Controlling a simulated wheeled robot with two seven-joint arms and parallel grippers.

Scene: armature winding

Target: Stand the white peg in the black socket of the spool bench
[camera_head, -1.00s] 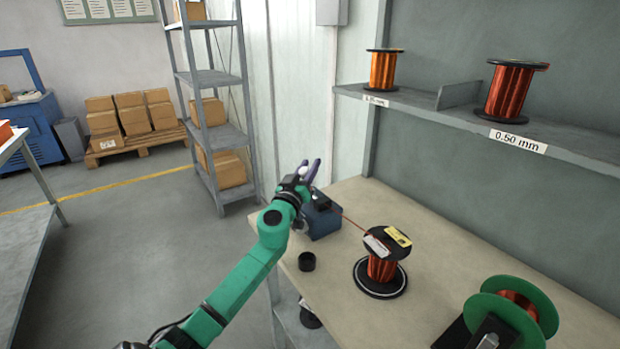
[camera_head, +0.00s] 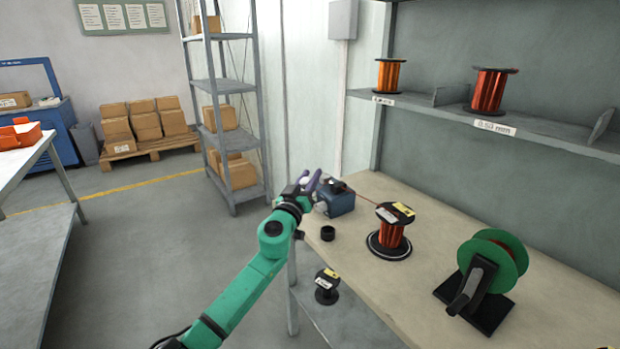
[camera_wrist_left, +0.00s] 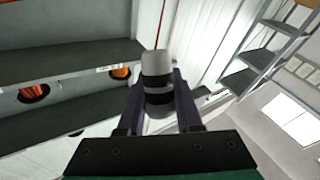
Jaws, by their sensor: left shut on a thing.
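The white peg (camera_wrist_left: 156,64), with dark bands, shows in the left wrist view between the two purple fingers of my left gripper (camera_wrist_left: 161,100). The gripper is shut on it, and its far end sticks out past the fingertips. In the head view my left gripper (camera_head: 312,181) is in the air by the left end of the spool bench (camera_head: 438,268), and the peg is too small to make out clearly. The black socket (camera_head: 327,233), a short round cup, stands on the bench top near its left edge, below and right of the gripper, apart from it.
A blue box (camera_head: 337,203) stands just right of the gripper. A copper spool (camera_head: 391,236) and a green reel on a black stand (camera_head: 492,268) are further right on the bench. A small black spool (camera_head: 327,287) is on the lower shelf.

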